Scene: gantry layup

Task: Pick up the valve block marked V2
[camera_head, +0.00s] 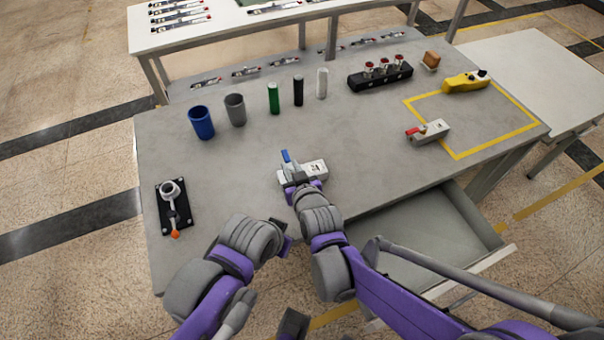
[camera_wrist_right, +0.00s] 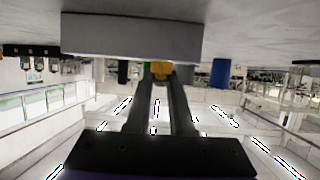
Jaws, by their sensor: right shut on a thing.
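A light grey valve block (camera_head: 317,168) with a blue lever lies near the middle of the grey table; its dark marking is too small to read surely. My right gripper (camera_head: 300,186) is at its near left side, shut on it. In the right wrist view the block's grey body (camera_wrist_right: 145,38) fills the top, and the fingers (camera_wrist_right: 161,82) meet at a small yellow part below it. A second valve block (camera_head: 430,132) with a red lever stands at the left line of the yellow outline. My left gripper (camera_head: 283,240) is by the table's front edge; its jaws are not clear.
Blue (camera_head: 201,122) and grey (camera_head: 235,109) cups, and green, black and white cylinders stand toward the back. A black fixture (camera_head: 174,207) lies left. An open drawer (camera_head: 430,229) juts out front right.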

